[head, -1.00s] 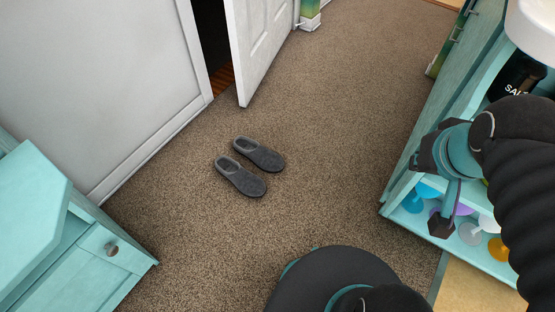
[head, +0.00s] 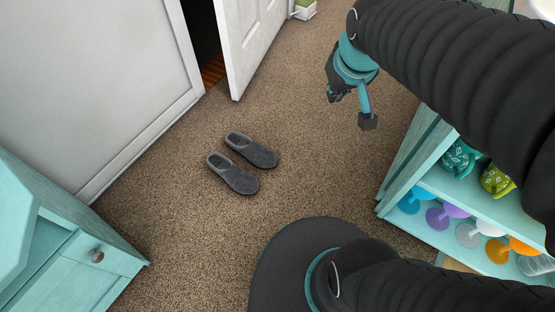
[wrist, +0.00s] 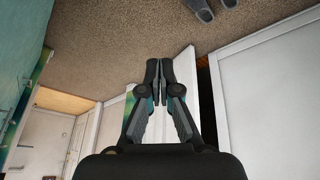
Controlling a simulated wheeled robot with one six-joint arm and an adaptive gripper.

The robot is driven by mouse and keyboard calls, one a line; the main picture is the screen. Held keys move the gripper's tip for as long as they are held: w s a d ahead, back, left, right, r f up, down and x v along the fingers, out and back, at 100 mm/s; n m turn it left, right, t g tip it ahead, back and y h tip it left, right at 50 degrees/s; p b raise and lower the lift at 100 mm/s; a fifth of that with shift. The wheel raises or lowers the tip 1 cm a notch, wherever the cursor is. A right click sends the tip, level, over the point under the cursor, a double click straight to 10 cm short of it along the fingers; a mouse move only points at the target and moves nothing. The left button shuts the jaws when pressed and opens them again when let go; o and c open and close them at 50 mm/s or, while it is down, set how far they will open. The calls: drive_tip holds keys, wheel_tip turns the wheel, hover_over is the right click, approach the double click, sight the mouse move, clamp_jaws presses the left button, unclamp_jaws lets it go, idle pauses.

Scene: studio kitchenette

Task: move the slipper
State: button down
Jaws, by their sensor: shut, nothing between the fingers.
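Two dark grey slippers lie side by side on the brown carpet in the head view, the nearer slipper (head: 233,174) and the farther slipper (head: 251,150). Both have their toes towards the lower right. They also show in part at the top edge of the wrist view (wrist: 198,9). My gripper (head: 333,96) is raised to the right of the slippers in the head view, apart from them. In the wrist view its two fingers (wrist: 159,64) are together with nothing between them.
A white door (head: 248,40) stands ajar behind the slippers, beside a white wall panel (head: 95,75). A teal cabinet (head: 75,255) stands at the left. Teal shelves (head: 455,215) with cups and colourful glasses are at the right. Carpet around the slippers is clear.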

drive_tip(key=w+a+f+n+g+b, duration=0.1)
drive_tip(key=w+a+f+n, duration=0.15)
drive_tip(key=w+f, duration=0.8)
drive_tip(key=n+g+b, duration=0.2)
drive_tip(key=n+g, duration=0.2)
drive_tip(key=n, duration=0.2)
hover_over(279, 167)
drive_tip(key=s+d, duration=0.2)
drive_tip(key=d, duration=0.2)
wheel_tip(279, 167, down, 42)
drive_tip(key=f, duration=0.7)
drive_tip(key=f+b, duration=0.1)
drive_tip(key=f, duration=0.2)
drive_tip(key=shift+s+a+f, duration=0.2)
drive_tip(key=shift+s+a, duration=0.05)
drive_tip(key=shift+w+a+f, duration=0.15)
drive_tip(key=shift+w+a, duration=0.3)
drive_tip(key=shift+a, duration=0.15)
drive_tip(key=shift+w+a+f, duration=0.15)
drive_tip(key=shift+w+a, duration=0.25)
drive_tip(key=shift+a, duration=0.15)
drive_tip(key=shift+w+a, duration=0.35)
drive_tip(key=shift+a, duration=0.15)
